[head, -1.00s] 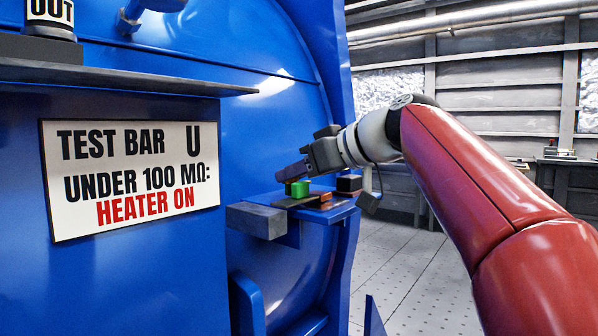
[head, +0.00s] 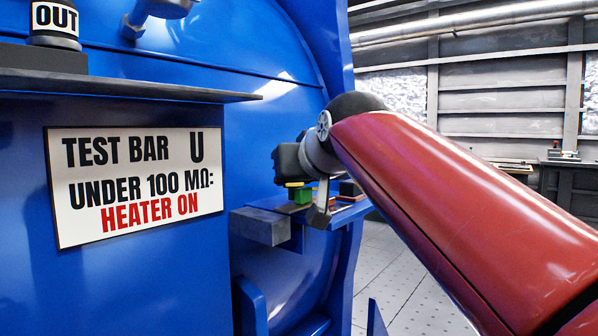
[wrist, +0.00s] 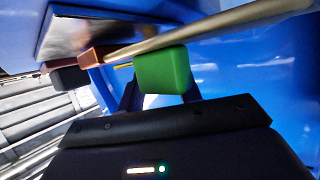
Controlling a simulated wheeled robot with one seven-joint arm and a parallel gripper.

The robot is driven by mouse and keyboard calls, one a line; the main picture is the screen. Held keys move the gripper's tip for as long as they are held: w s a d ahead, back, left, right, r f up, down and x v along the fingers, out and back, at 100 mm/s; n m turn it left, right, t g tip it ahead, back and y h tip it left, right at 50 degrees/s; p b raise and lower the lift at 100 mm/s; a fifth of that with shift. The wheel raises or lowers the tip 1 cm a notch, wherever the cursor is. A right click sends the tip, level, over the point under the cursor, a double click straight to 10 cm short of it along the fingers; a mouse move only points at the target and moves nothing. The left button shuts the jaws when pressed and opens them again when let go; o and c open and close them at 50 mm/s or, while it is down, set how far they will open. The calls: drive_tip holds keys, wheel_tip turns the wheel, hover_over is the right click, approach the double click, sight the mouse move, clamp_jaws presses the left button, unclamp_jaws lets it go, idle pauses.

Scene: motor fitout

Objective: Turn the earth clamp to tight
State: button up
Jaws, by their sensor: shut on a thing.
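The earth clamp shows as a green block (head: 304,196) with a yellow edge beside it, on the small blue shelf of the blue machine. It shows larger in the wrist view (wrist: 163,70), with a tan bar (wrist: 215,32) running across above it. My gripper (head: 292,182) is at the clamp, its dark body just above and behind the green block. It is shut on the clamp; its fingertips are mostly hidden and the exact grip is hard to see. I cannot read the clamp's tightness.
A grey block (head: 259,226) sits at the shelf's left front, and a black block (head: 350,188) on its right. A white sign (head: 135,185) is on the machine at left, under a dark ledge (head: 130,87). Open floor (head: 390,275) lies to the right.

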drive_tip(key=shift+a+m+h, duration=0.1)
drive_tip(key=shift+m+h, duration=0.4)
drive_tip(key=o, duration=1)
drive_tip(key=shift+s, duration=0.1)
drive_tip(key=v, duration=0.7)
drive_tip(key=shift+s+r, duration=0.1)
drive_tip(key=shift+s, duration=0.25)
drive_tip(key=shift+c, duration=0.6)
